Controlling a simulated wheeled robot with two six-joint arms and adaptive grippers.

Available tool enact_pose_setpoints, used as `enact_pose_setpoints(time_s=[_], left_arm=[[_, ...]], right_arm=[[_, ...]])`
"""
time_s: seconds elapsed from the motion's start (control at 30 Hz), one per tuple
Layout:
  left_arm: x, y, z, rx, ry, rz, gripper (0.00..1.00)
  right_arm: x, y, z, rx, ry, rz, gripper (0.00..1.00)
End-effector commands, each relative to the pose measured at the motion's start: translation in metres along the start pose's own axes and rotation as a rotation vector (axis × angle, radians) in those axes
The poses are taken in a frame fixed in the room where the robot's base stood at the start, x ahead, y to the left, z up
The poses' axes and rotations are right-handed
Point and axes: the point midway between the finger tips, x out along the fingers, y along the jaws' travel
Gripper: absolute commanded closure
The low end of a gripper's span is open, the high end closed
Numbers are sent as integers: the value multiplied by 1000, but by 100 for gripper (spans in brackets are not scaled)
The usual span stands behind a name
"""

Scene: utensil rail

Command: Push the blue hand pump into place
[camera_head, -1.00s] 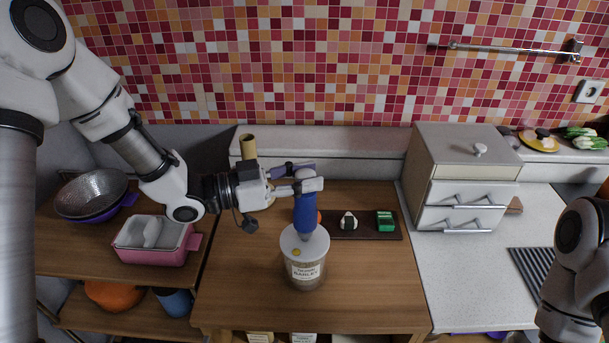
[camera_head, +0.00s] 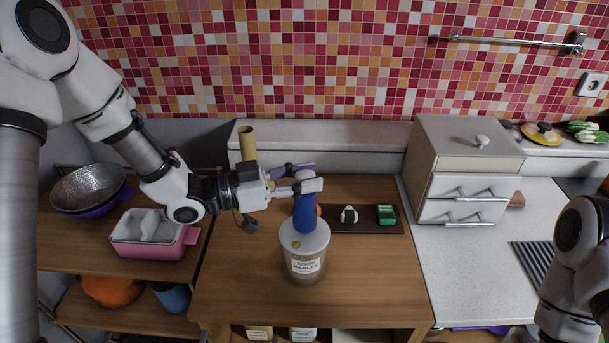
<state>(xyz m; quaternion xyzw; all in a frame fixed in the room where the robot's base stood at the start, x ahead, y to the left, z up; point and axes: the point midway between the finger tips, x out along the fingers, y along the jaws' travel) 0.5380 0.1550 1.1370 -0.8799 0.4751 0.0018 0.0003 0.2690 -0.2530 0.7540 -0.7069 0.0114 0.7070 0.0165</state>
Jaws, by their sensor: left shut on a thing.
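The blue hand pump (camera_head: 304,216) stands upright at the lid of a clear barley canister (camera_head: 305,262) on the wooden table. Its lower end meets the grey lid (camera_head: 303,240); whether it is seated there I cannot tell. My left gripper (camera_head: 308,187) reaches in from the left and is shut on the top of the pump. The fingers hide part of the pump's upper end. A small yellowish spot shows on the lid left of the pump. My right arm shows at the right edge, but its gripper is out of view.
A dark tray (camera_head: 372,226) with a rice ball and a green item lies behind and right of the canister. A pink container (camera_head: 152,246) and a pan (camera_head: 88,189) stand at left. A white drawer cabinet (camera_head: 465,165) stands right. The table front is clear.

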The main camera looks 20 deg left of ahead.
Motion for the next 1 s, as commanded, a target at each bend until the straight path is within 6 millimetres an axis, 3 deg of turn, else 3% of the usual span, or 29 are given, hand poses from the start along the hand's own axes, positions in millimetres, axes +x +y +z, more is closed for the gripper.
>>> enact_pose_setpoints(time_s=[0.5, 0.53, 0.6, 1.0], left_arm=[[0, 0, 23, 0, 0, 0, 100], [0, 0, 22, 0, 0, 0, 62], [0, 0, 21, 0, 0, 0, 37], [-4, -1, 20, -2, 1, -2, 36]], right_arm=[[18, 0, 0, 0, 0, 0, 60], [18, 0, 0, 0, 0, 0, 60], [16, 0, 0, 0, 0, 0, 60], [16, 0, 0, 0, 0, 0, 60]])
